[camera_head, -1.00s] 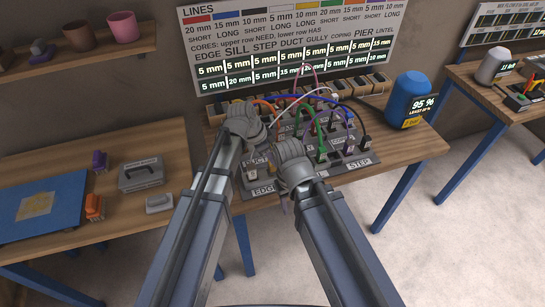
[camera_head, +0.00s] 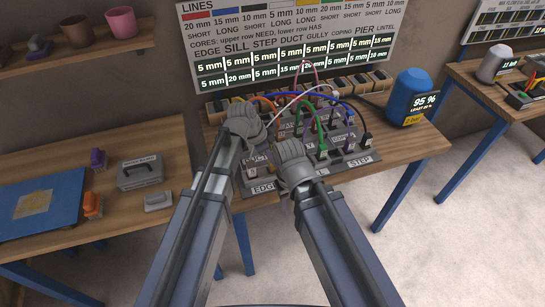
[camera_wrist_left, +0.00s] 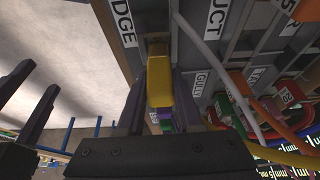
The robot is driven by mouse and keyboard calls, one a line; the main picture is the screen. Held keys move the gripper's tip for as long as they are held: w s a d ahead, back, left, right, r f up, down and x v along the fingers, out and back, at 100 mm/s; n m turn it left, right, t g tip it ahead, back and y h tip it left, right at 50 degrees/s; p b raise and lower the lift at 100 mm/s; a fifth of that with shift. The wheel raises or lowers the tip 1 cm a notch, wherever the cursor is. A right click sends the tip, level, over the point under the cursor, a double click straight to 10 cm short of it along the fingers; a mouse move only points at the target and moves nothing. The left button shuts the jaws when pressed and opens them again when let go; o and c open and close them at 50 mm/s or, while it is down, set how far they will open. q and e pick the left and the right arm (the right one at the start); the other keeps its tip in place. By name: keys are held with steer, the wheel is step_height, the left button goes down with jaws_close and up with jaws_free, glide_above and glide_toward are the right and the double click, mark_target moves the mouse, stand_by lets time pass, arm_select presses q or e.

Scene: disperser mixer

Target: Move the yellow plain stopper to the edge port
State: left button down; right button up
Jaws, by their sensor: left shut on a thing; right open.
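The yellow plain stopper (camera_wrist_left: 160,82) is between the two fingers of my left gripper (camera_wrist_left: 161,75), which is shut on it. Its far end is at the panel beside the EDGE label (camera_wrist_left: 123,24); I cannot tell whether it is seated in the edge port. In the head view my left gripper (camera_head: 245,122) hides the stopper and the port; the EDGE label (camera_head: 264,188) shows at the panel's front left. My right gripper (camera_head: 292,165) is over the panel's front. Two separated dark fingers at the left of the left wrist view look like its open, empty jaws (camera_wrist_left: 38,78).
The port panel (camera_head: 335,164) carries several coloured lines, including a green one (camera_head: 300,118) and a white one. A blue tank (camera_head: 408,95) stands to its right. A side table (camera_head: 150,220) at left holds a grey case (camera_head: 140,175) and a blue mat (camera_head: 60,215).

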arm_select(q)
steer(key=shift+f+b, duration=1.4)
steer(key=shift+f, duration=0.05)
steer(key=c, duration=0.5)
jaws_free()
steer(key=shift+r, duration=0.1)
steer(key=shift+r, duration=0.1)
steer(key=w+p+v, duration=0.1)
steer(key=p+v, duration=0.6)
steer(key=shift+s+r, duration=0.25)
steer(key=shift+s, duration=0.3)
steer(key=shift+a, duration=0.1)
